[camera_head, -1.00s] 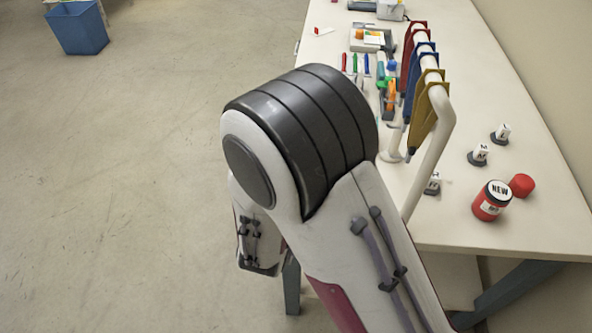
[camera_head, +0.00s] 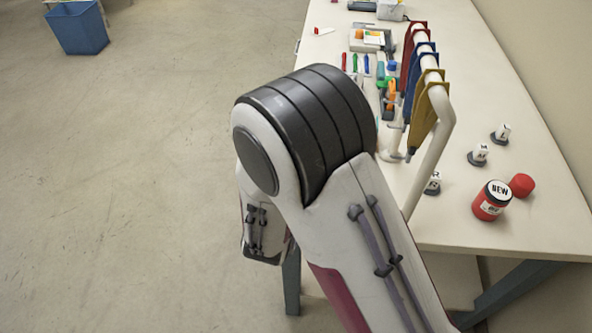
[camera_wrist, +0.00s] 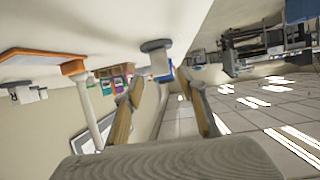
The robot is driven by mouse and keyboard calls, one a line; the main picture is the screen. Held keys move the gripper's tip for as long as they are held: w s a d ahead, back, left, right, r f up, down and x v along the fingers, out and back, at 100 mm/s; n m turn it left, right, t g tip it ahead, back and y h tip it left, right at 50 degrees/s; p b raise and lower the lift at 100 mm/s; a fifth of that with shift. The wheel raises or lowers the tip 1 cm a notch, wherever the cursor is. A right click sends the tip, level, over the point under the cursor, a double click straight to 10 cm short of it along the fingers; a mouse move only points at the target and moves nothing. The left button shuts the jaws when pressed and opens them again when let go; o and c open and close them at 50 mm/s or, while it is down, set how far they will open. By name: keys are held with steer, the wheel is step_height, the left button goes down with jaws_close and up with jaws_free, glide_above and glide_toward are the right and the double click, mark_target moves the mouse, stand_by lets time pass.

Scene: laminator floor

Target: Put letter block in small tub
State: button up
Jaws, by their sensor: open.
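Letter blocks, white on dark bases, stand on the right of the table in the head view: one far (camera_head: 502,131), one in the middle (camera_head: 480,153) and one nearer (camera_head: 433,183), partly behind the rack tube. I cannot tell which container is the small tub; a small pale box (camera_head: 391,9) stands at the table's far end. My gripper (camera_wrist: 161,85) is open, its two fingers apart in the wrist view. A white piece on a grey disc (camera_wrist: 157,47) shows beyond the fingertips; no contact is clear. My arm hides the gripper in the head view.
A white tube rack (camera_head: 440,105) with coloured hanging pieces stands by my arm. Pens and a tray (camera_head: 367,40) lie farther back. The right-hand tabletop has free room.

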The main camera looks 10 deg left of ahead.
steer(key=shift+x, duration=2.6)
steer(key=shift+a+r, duration=0.2)
jaws_close()
